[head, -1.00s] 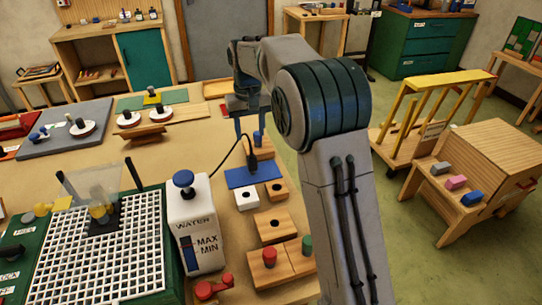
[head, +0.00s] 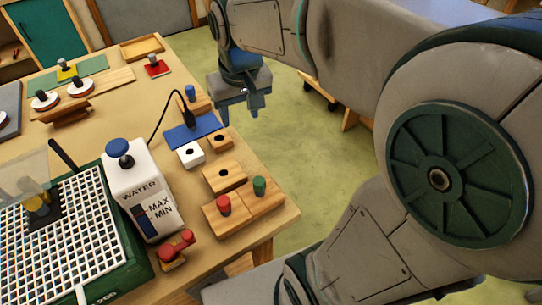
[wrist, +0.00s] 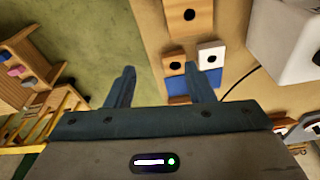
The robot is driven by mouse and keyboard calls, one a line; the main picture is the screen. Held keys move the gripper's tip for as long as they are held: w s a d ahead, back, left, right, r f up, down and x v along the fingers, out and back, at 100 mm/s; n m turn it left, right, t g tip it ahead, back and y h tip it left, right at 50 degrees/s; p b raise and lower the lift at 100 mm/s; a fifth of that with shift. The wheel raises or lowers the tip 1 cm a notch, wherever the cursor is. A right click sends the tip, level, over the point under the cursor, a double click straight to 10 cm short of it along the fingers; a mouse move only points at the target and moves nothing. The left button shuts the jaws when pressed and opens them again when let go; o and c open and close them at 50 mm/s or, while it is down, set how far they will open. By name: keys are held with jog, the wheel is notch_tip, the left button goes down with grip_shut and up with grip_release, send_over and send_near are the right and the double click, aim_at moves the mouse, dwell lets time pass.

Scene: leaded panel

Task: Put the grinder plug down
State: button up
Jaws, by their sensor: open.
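The black grinder plug (head: 188,116) stands on the blue mat (head: 206,124) near the table's right edge, with its black cord curving left behind the water tank. My gripper (head: 241,108) is open and empty, apart from the plug. It hangs to the right of the mat, past the table edge over the floor. In the wrist view my open fingers (wrist: 160,68) have nothing between them. That view shows part of the blue mat (wrist: 179,86) behind the right finger and the cord (wrist: 238,84); the plug is not clearly visible there.
White (head: 190,154) and wooden (head: 225,176) socket blocks sit in front of the mat, one holding a green peg (head: 259,186). The water tank (head: 142,190) and white grid (head: 70,225) stand to the left. Open floor (head: 310,165) lies right of the table.

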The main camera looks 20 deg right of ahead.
jog(key=s+d+f, duration=0.1)
jog(key=s+f, duration=0.1)
jog(key=s, duration=0.3)
jog(key=s+d+f+t, duration=0.1)
jog(key=s+f, duration=0.1)
jog(key=s, duration=0.4)
jog(key=shift+d+f+m, duration=0.2)
jog(key=shift+d+m, duration=0.1)
jog(key=shift+m, duration=0.1)
